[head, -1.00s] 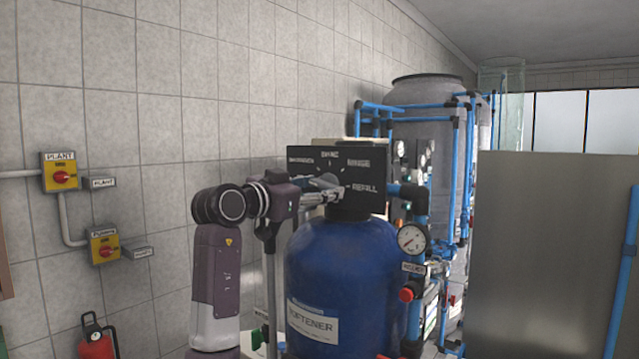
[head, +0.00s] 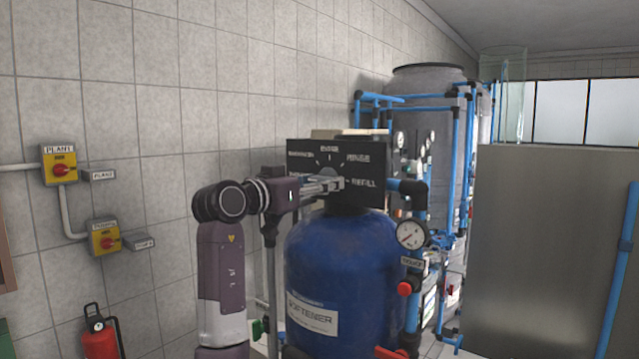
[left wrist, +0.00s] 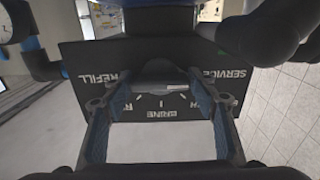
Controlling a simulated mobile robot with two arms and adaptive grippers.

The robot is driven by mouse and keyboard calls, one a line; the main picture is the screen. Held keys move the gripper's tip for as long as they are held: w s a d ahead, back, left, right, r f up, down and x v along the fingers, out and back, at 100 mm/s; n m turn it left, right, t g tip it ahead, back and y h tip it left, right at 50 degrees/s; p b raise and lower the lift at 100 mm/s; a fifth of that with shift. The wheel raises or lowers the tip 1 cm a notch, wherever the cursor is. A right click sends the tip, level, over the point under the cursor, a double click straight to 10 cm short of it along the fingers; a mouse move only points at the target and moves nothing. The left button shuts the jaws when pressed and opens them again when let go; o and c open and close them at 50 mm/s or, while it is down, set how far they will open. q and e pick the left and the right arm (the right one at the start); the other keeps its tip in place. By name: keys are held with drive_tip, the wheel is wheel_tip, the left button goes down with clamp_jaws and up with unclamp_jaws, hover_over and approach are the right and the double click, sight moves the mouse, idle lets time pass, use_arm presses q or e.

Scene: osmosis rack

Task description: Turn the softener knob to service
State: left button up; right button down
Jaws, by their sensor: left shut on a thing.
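The blue softener tank (head: 340,265) stands in the middle of the head view with a black control panel (head: 365,160) on top. The panel carries position labels around a dark knob (head: 331,172). My left gripper (head: 328,184) reaches in from the left and covers the panel's lower left. In the left wrist view the panel (left wrist: 75,58) appears upside down, with SERVICE at right and REFILL at left. A pale mark on the knob points roughly right. My right gripper is out of view.
A pressure gauge (head: 411,234) and blue pipes stand right of the tank. A large grey metal panel (head: 560,250) fills the right side. Yellow switch boxes (head: 59,165) hang on the tiled wall at left, above a red fire extinguisher (head: 100,343).

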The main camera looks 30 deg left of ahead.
use_arm(q)
drive_tip(key=o, duration=1.2)
drive_tip(key=shift+f, duration=0.1)
drive_tip(key=shift+c, duration=0.2)
drive_tip(key=shift+s, duration=0.15)
drive_tip(key=s+a, duration=0.1)
drive_tip(key=s, duration=1)
drive_tip(key=shift+s, duration=0.35)
